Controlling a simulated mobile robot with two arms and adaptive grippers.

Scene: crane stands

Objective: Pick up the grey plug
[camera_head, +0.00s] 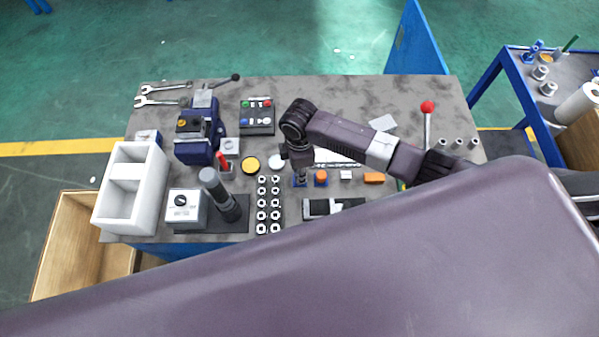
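My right arm reaches in from the right, and its gripper (301,173) points down over the middle of the table. It is just above a small blue piece (299,183) in a row of small parts. A small greyish shape shows between the fingertips, but I cannot tell whether it is the grey plug or part of the gripper. Whether the fingers are open or shut is too small to tell. I cannot make out the grey plug for certain elsewhere. My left gripper is not in view.
An orange piece (320,177), a white piece (346,174) and another orange piece (373,178) lie right of the gripper. Several nuts (263,214) stand in rows to the left-front. A white two-part bin (151,192) stands at the left edge. My large arm link hides the front right.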

